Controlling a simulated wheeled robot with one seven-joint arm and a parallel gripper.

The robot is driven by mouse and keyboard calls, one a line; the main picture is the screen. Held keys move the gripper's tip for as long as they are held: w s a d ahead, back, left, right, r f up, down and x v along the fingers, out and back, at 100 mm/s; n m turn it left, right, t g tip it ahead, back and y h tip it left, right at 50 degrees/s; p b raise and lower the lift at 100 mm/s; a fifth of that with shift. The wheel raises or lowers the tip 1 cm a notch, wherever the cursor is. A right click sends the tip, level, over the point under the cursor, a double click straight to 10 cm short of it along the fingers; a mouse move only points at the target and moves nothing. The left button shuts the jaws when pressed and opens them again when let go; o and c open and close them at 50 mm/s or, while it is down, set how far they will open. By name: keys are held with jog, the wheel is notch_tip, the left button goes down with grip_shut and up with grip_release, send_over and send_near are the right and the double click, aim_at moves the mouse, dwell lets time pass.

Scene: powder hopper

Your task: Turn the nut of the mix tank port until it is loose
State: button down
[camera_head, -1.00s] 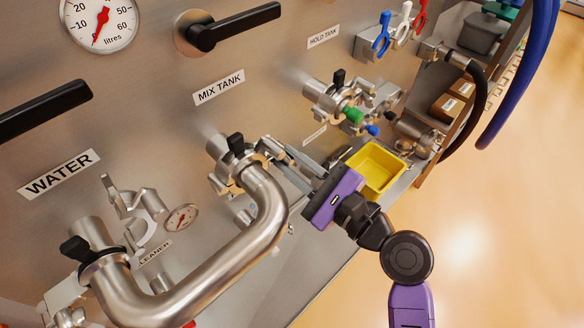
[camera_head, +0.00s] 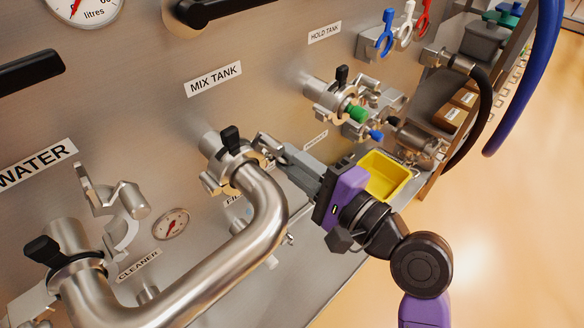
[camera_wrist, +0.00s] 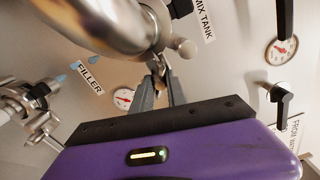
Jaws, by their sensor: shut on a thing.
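The mix tank port (camera_head: 212,148) sits below the MIX TANK label, with a metal clamp and a black knob on it. A thick bent steel pipe (camera_head: 262,200) comes off this port. The clamp's nut (camera_head: 266,141) is at the right side of the port, largely hidden by the fingers. My gripper (camera_head: 277,150) reaches it from the right and is shut on it. In the wrist view, the nut (camera_wrist: 156,67) shows between the tips of my gripper (camera_wrist: 160,80). I cannot tell how tight the nut is.
The pipe runs down left to the water port (camera_head: 70,250). A yellow bin (camera_head: 385,175) stands right behind my gripper. The hold tank port (camera_head: 335,98) has green and blue parts close by. A small gauge (camera_head: 171,223) is on the panel. Open floor lies at the right.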

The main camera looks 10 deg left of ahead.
jog(key=shift+a, duration=0.1)
jog(key=shift+f+n+b, duration=0.1)
jog(key=shift+n+b, duration=1)
jog(key=shift+n, duration=0.1)
jog(key=n+b, duration=0.3)
jog(key=n, duration=0.1)
jog(key=c, duration=1.5)
grip_release()
jog(key=shift+r+n, duration=0.2)
jog(key=shift+n, duration=0.1)
jog(key=shift+f, duration=0.15)
jog(key=shift+s+d+f, duration=0.1)
jog(key=shift+s+d, duration=0.05)
jog(key=shift+d, duration=0.05)
jog(key=v, duration=0.8)
jog(key=shift+s+d, duration=0.15)
jog(key=shift+d, duration=0.1)
